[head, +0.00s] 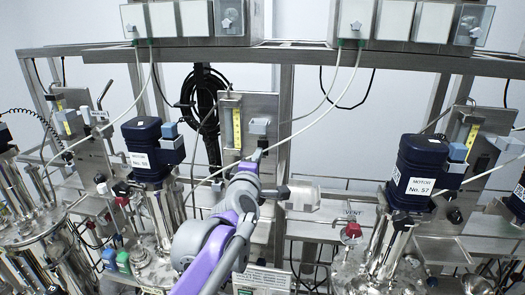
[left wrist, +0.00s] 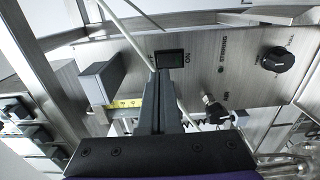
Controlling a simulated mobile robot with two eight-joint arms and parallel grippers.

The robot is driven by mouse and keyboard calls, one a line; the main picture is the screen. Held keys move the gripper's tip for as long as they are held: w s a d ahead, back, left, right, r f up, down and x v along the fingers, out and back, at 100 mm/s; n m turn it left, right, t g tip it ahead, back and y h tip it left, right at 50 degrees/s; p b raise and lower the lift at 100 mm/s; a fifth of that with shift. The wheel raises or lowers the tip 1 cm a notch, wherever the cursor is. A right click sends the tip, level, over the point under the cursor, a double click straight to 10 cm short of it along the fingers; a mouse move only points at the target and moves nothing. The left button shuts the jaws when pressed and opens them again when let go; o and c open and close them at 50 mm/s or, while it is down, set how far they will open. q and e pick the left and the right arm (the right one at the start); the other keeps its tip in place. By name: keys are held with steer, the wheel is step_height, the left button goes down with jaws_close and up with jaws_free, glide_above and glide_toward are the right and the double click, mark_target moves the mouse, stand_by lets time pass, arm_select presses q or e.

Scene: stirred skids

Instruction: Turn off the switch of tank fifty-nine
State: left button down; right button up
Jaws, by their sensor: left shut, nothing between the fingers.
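In the head view my left gripper (head: 257,155) reaches up to a steel control panel (head: 264,106) in the middle of the skid. Its arm hides the panel's lower part. In the left wrist view my left gripper (left wrist: 168,78) is shut, with nothing held. Its tips are right by a dark rocker switch (left wrist: 169,58) marked ON, on a steel panel (left wrist: 215,58) lettered STIRRING. I cannot tell whether they touch. A black knob (left wrist: 277,60) and a key switch (left wrist: 216,112) sit on the same panel. My right gripper is not in view.
A dark blue motor (head: 420,165) labelled No. 57 stands on the right. Another motor (head: 148,140) stands on the left, its number too small to read surely. White cables (head: 330,100) hang before the frame. A grey box (left wrist: 100,78) protrudes left of the switch.

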arm_select(q)
steer(key=shift+s+a, duration=0.2)
steer(key=shift+s, duration=0.8)
steer(key=shift+s+a, duration=0.2)
steer(key=shift+s, duration=0.8)
steer(key=s+a+f+m+g+y, duration=0.1)
steer(key=s+a+f+m+g, duration=0.3)
steer(key=s+f, duration=0.6)
steer(key=s+a+f+m+g+y, duration=0.1)
steer(key=s+a+f+m+g, duration=0.3)
steer(key=s+f, duration=0.7)
steer(key=s+a+f+m+g+y, duration=0.1)
steer(key=s+a+f+m+g, duration=0.3)
steer(key=s+a+f+m, duration=0.3)
steer(key=s+a+f, duration=0.2)
steer(key=s+f, duration=0.2)
steer(key=f, duration=0.2)
steer(key=shift+s+m, duration=0.25)
steer(key=shift+m, duration=0.15)
steer(key=shift+a, duration=0.1)
